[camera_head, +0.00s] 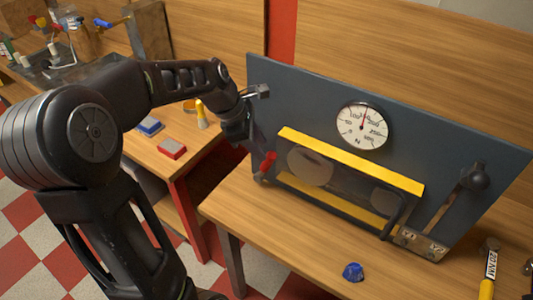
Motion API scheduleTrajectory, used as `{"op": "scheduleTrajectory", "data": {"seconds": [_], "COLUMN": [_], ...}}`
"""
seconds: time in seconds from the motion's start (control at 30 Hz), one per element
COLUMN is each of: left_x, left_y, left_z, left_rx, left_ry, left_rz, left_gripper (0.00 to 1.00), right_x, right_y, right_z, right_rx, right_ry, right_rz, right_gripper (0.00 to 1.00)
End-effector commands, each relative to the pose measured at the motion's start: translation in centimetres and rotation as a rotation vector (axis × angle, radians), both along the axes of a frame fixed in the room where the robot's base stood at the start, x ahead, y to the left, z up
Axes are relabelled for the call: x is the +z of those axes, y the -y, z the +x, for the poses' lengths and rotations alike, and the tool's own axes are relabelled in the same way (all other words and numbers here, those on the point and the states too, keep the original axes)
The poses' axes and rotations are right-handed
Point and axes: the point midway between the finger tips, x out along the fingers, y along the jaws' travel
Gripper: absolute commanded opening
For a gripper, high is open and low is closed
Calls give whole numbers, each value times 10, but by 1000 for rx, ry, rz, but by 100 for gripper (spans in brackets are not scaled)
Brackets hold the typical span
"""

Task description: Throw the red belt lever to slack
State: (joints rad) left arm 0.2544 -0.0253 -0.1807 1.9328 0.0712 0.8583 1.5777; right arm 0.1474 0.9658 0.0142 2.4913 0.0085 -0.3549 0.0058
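The red belt lever (267,162) shows at the lower left of a dark upright panel (310,100), beside the left end of the yellow-edged belt guard. My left gripper (256,138) reaches down in front of the panel's left edge, just above and left of the red lever. Its dark fingers blend with the panel, so I cannot tell whether they are apart or closed, or whether they touch the lever. The lever's lower end is hard to make out. My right gripper is not in view.
The panel carries a round dial (364,126), a yellow-edged guard (350,160) over two pulleys, and a black-knobbed lever (475,176) at right. A blue object (353,271) and a yellow-handled hammer (488,270) lie on the wooden bench (290,240). A side table (160,165) stands at left.

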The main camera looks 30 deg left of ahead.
Motion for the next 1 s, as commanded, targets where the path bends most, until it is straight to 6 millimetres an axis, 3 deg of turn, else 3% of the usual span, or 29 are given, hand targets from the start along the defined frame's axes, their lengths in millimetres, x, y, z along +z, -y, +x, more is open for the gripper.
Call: {"op": "scheduleTrajectory", "data": {"seconds": [0.3, 0.63, 1.0], "left_x": [-40, -44, -44], "left_y": [10, 11, 11], "left_z": [15, 17, 17], "left_rx": [0, 0, 0], "left_ry": [-3, 1, 0], "left_rz": [-2, 0, 0], "left_gripper": [34, 34, 5], "right_x": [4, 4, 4], "right_y": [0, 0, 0], "right_z": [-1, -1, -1], "right_rx": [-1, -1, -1], "right_ry": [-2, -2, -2], "right_rz": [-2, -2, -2], "right_gripper": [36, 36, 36]}}
